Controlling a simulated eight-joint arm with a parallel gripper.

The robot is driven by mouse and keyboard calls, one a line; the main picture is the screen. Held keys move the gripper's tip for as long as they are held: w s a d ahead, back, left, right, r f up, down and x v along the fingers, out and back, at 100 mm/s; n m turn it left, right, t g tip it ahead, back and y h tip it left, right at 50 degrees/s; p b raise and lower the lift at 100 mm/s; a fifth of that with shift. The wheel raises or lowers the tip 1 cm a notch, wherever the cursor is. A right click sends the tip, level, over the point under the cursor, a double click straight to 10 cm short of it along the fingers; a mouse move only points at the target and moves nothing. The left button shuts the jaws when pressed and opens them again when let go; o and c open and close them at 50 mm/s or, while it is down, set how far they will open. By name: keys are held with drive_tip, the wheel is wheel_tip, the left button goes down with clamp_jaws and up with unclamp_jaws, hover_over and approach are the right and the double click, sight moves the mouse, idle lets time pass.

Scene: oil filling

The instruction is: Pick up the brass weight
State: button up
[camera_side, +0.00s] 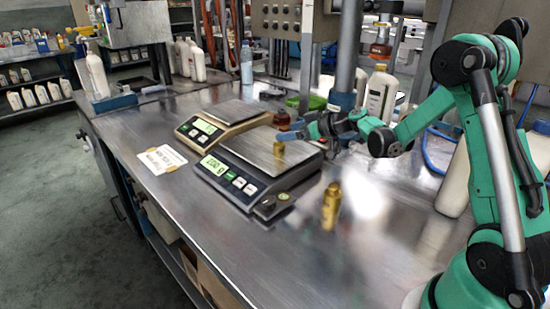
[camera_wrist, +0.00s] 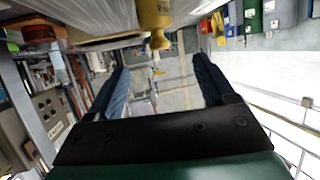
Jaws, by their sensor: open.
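A small brass weight (camera_side: 279,149) stands on the pan of the front scale (camera_side: 250,165) in the side view. A larger brass weight (camera_side: 331,205) stands upright on the steel bench to the right of that scale. My gripper (camera_side: 289,134) is over the front scale's pan, its blue fingers pointing left, close above the small weight. In the wrist view my gripper (camera_wrist: 160,66) has its two fingers wide apart. A brass-yellow piece with a narrow neck (camera_wrist: 155,22) shows at the top, beyond the fingertips. Nothing is clasped; I cannot tell whether anything touches.
A second scale (camera_side: 217,120) stands behind the front one. A reddish-brown object (camera_side: 282,120) is by the gripper. White bottles (camera_side: 380,95) and a clear bottle (camera_side: 246,63) stand farther back. A paper label (camera_side: 162,159) lies left.

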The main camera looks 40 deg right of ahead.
sight(282, 144)
wheel_tip(282, 144, down, 3)
drive_tip(key=shift+r, duration=0.1)
drive_tip(key=shift+w+a+f, duration=0.1)
drive_tip(key=shift+w+f, duration=0.15)
drive_tip(key=shift+f, duration=0.05)
drive_tip(key=x, duration=0.5)
